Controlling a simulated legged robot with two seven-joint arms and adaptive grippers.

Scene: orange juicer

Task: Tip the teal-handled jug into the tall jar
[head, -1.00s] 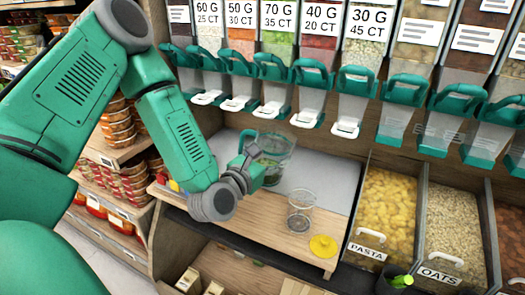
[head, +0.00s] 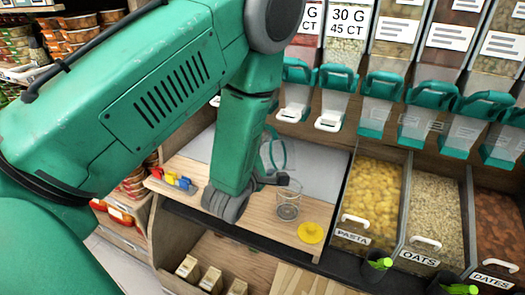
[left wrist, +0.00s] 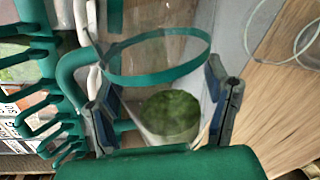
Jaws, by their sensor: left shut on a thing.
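My left gripper (left wrist: 165,105) is shut around the clear jug, one finger on each side. The jug (left wrist: 150,62) has a teal rim and green contents (left wrist: 170,112) low inside it. In the head view the jug (head: 275,152) is partly hidden behind my arm; its teal rim looks tilted. My left gripper (head: 270,181) is mostly hidden there. The tall clear jar (head: 288,207) stands upright on the wooden counter, just below the jug in the picture, and looks empty. Its clear rim shows at the wrist view's upper right (left wrist: 302,50). My right gripper is out of view.
A yellow lid (head: 310,232) lies right of the jar near the counter's front edge. Colored small items (head: 176,180) sit at the counter's left. Teal-handled dispensers (head: 380,95) hang behind. Bins of pasta (head: 372,195) and oats (head: 433,210) stand to the right.

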